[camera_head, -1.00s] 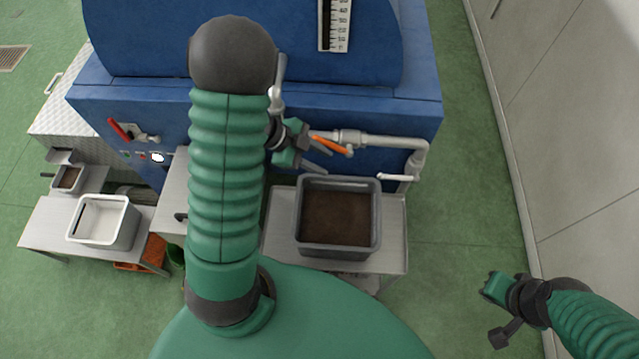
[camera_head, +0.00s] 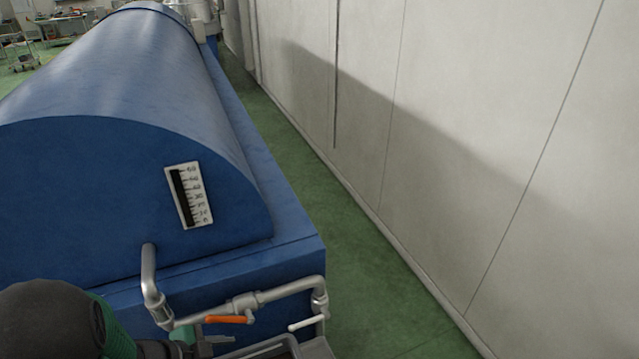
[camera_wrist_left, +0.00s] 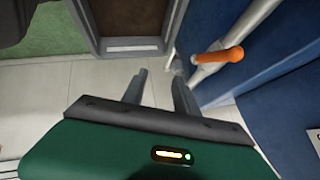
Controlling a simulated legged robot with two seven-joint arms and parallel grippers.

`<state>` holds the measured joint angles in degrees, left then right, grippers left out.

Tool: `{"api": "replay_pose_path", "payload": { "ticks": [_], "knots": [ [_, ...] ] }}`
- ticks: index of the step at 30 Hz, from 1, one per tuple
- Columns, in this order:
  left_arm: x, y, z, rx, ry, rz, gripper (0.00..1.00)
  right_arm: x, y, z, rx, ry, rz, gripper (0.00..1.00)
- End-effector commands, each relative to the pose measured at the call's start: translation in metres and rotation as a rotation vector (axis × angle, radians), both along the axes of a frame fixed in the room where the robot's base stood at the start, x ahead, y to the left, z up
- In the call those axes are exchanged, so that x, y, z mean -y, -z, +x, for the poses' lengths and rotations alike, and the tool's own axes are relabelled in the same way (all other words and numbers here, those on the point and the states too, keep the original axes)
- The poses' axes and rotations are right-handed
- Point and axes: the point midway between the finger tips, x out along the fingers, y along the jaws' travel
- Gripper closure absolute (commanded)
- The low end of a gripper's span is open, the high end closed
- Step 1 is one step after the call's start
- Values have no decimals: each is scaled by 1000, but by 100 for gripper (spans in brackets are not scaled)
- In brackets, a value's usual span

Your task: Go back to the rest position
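My left gripper (camera_wrist_left: 161,88) is open, with its two fingers apart and nothing between them in the left wrist view. It is near the orange valve handle (camera_wrist_left: 218,57) on the grey pipe, with a visible gap. In the head view my left arm comes in at the bottom left, and part of the gripper shows below the orange handle (camera_head: 229,319), cut by the picture's edge. My right gripper is in neither current view.
A blue tank machine (camera_head: 110,180) with a white gauge (camera_head: 189,195) fills the left. A pale wall (camera_head: 480,130) runs along the right; green floor (camera_head: 365,270) lies between.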

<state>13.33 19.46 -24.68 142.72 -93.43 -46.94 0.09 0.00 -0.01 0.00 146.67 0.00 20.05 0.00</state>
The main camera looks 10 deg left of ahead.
Motion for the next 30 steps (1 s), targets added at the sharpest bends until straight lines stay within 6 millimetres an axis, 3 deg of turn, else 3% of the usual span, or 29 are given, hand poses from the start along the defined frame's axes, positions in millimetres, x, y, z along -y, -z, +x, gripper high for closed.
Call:
{"api": "replay_pose_path", "payload": {
  "ticks": [1,3,5,8,12,15,18,30],
  "knots": [
    [-6,14,19,20,-94,38,65,0,19,0,0,0,0,100],
    [-18,22,40,24,-279,84,65,0,35,0,-1,0,0,100],
    [-25,29,47,-2,-445,101,65,0,48,0,-1,0,0,100],
    [-22,46,35,-105,-698,84,65,0,67,0,-1,0,0,100],
    [17,72,-9,-334,-954,4,65,0,88,0,-1,0,0,100],
    [47,80,-36,-470,-1040,-46,65,0,95,0,-1,0,0,100],
    [62,82,-49,-540,-1074,-71,65,0,96,0,-1,0,0,100],
    [63,80,-50,-550,-1082,-75,65,0,94,0,0,0,0,100]
  ]
}}
